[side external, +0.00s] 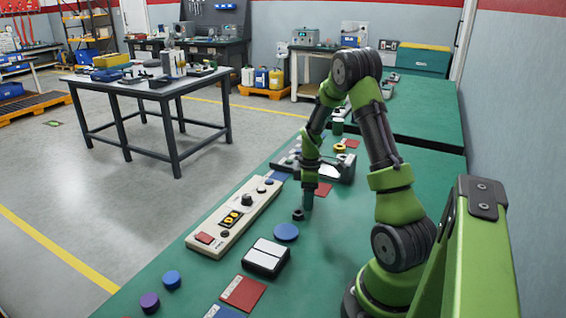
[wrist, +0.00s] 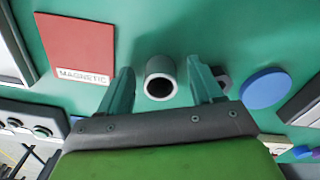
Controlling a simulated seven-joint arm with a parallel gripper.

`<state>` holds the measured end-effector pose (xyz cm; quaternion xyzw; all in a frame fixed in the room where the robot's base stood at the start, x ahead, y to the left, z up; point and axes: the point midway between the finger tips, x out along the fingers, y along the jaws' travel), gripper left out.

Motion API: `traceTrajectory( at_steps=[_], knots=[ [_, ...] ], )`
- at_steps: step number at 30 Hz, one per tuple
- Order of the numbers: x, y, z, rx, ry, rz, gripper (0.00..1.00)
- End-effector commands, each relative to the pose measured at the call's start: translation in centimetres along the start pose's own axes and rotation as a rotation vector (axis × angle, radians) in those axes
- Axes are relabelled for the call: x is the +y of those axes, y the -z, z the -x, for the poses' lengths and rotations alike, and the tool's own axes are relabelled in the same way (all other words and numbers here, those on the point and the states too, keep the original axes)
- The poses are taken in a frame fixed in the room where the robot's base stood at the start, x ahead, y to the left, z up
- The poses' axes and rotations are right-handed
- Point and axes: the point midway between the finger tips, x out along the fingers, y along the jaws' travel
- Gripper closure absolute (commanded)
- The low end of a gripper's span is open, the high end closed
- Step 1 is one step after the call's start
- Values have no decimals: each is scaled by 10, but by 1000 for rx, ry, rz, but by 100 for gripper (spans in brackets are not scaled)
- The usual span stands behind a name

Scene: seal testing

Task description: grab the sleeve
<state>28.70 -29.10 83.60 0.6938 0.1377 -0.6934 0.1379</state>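The sleeve (wrist: 161,67) is a short grey hollow cylinder with a dark bore, seen in the wrist view with its open end facing the camera. My gripper (wrist: 161,70) is open, with one green finger on each side of the sleeve. A gap shows between the sleeve and each finger, so neither seems to touch it. In the side view my gripper (side external: 307,206) points down close above the green bench. I cannot make out the sleeve there; the gripper seems to hide it.
A small dark nut-like part (wrist: 223,79) lies just outside the right finger, partly hidden. A blue disc (wrist: 265,89) lies farther right. A red card marked MAGNETIC (wrist: 75,45) lies left. A cream control panel (side external: 237,215) and a black-and-white box (side external: 266,257) stand nearby.

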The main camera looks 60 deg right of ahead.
Motion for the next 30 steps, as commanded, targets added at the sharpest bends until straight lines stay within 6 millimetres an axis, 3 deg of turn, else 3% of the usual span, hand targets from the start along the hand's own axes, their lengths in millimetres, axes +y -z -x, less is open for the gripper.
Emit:
traceTrajectory(
  at_steps=[1, 11, 22, 30],
  knots=[
    [0, 0, 0, 0, 0, 0, 42],
    [0, 0, 0, 0, 0, 0, 92],
    [1, 0, 6, 0, -2, 1, 94],
    [0, 0, 40, 1, -4, 1, 94]
  ],
)
